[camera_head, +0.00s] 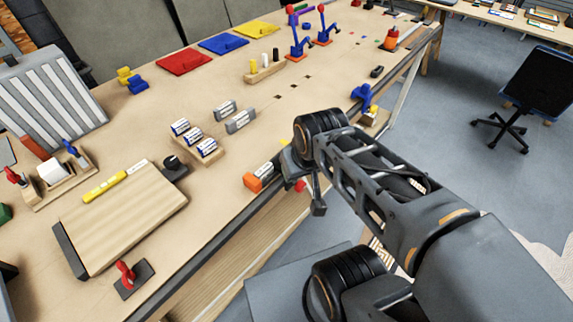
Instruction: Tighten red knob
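A small red knob (300,186) shows at the table's front edge, just right of an orange and grey block (261,178). It is partly hidden behind my arm's end. Another red knob-like part (126,272) stands on a dark plate at the near left table edge. My gripper (318,208) hangs at the end of my arm, close to the small red knob and pointing down past the table edge. Its fingers are dark and mostly hidden, so I cannot tell whether they are open or touch the knob.
The wooden table (310,100) holds a wooden board (125,215), several labelled blocks (240,121), and red, blue and yellow panels (183,62) at the back. A blue clamp (362,94) stands near the right edge. A black chair (535,85) stands on open floor at right.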

